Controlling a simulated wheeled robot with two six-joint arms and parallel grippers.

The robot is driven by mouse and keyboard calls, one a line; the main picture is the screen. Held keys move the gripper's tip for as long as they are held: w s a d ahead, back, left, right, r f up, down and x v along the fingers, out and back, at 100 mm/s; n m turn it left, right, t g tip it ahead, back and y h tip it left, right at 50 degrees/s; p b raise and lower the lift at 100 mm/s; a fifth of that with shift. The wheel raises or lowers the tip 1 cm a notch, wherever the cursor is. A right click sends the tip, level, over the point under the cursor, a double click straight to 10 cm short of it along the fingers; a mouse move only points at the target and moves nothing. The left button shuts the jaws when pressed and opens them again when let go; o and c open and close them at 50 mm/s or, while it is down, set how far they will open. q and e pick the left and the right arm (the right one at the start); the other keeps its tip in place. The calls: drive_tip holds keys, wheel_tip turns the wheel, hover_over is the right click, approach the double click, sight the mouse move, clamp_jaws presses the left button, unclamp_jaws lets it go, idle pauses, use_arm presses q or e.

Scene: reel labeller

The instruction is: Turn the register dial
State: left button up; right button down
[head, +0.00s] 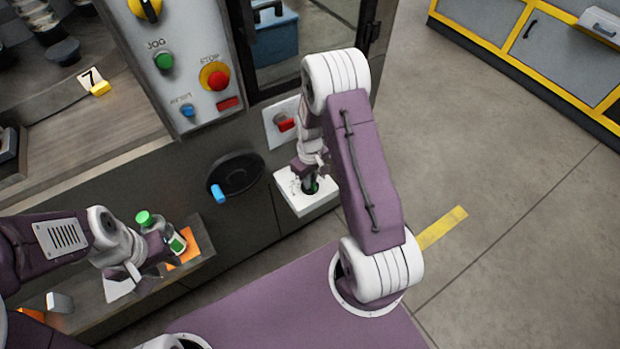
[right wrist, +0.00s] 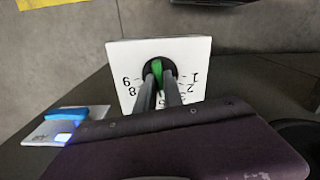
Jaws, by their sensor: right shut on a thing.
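The register dial is a dark round knob with a green pointer (right wrist: 157,70) on a white numbered plate (right wrist: 119,60). In the head view the white dial box (head: 308,206) sticks out from the machine's front, low at its right corner. My right gripper (right wrist: 160,85) is shut on the dial, one finger on each side of the green pointer. Some numerals are hidden behind the fingers. In the head view my right gripper (head: 310,184) reaches down onto the box. My left gripper (head: 140,268) is beside a green-capped bottle at the lower left; its jaws are unclear.
A black handwheel with a blue handle (head: 218,193) is left of the dial box. A red switch (head: 286,124) is just above it. The control panel (head: 190,60) has a green JOG button (head: 164,61) and a red STOP button (head: 217,80). Floor to the right is clear.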

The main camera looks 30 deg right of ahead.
drive_tip(key=n+p, duration=0.1)
drive_tip(key=n, duration=0.2)
drive_tip(key=shift+r, duration=0.1)
drive_tip(key=shift+n+p, duration=0.45)
drive_tip(key=shift+n, duration=1.15)
drive_tip(key=shift+w, duration=0.1)
drive_tip(key=c, duration=1.5)
unclamp_jaws()
drive_tip(key=shift+o, duration=0.2)
wheel_tip(320, 180, up, 9)
drive_tip(key=p, duration=0.1)
